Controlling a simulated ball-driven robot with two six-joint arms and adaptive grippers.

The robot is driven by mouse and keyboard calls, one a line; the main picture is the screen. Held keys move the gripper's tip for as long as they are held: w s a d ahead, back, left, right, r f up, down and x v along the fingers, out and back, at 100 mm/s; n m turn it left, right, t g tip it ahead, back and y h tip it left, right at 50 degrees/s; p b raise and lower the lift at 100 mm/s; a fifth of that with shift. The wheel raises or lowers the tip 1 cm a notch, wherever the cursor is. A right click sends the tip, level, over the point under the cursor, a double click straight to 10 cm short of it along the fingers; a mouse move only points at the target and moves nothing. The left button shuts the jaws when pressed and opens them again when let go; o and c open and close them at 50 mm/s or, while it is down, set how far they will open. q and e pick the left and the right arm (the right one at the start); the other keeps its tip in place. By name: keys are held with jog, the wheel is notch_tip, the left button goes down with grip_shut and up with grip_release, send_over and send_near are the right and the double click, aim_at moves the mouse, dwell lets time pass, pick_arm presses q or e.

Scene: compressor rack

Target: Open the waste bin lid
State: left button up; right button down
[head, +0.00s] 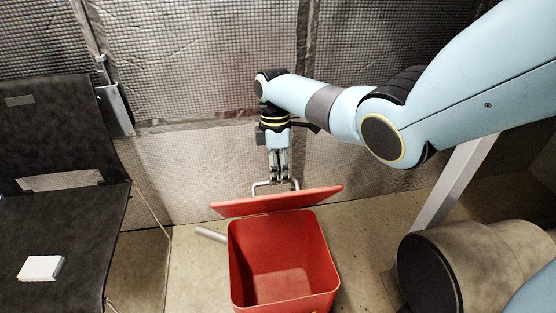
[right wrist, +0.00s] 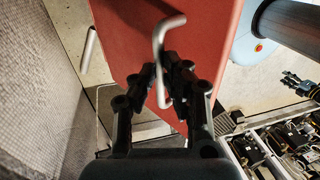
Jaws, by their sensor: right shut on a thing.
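The red waste bin (head: 283,262) stands on the floor, and I can see into its empty-looking inside. Its red lid (head: 280,202) is raised at the back of the opening, tilted and seen nearly edge-on. A metal bar handle (head: 262,186) is on the lid. My right gripper (head: 279,180) points down above the lid and is shut on the handle. In the right wrist view the gripper (right wrist: 168,72) has its fingers closed around the bent handle (right wrist: 158,38), against the red lid (right wrist: 205,45).
A dark seat (head: 60,235) with a small white box (head: 41,268) is on the left. A quilted metallic wall (head: 200,160) is close behind the lid. A grey tube (head: 211,234) lies beside the bin. A beige cylinder (head: 475,265) is on the right.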

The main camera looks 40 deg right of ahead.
jog(key=c, duration=1.4)
grip_release()
jog(key=shift+f, duration=0.2)
jog(key=shift+r, duration=0.1)
jog(key=w+d+r+b, duration=0.1)
jog(key=w+r, duration=0.1)
jog(key=r, duration=0.1)
jog(key=w+d+r+b, duration=0.1)
jog(key=w+d+r, duration=0.1)
jog(key=w, duration=0.1)
jog(key=w+d+r+b, duration=0.1)
jog(key=w+r, duration=0.1)
jog(key=r, duration=0.1)
jog(key=shift+w+d+r, duration=0.3)
jog(key=shift+w+d, duration=0.05)
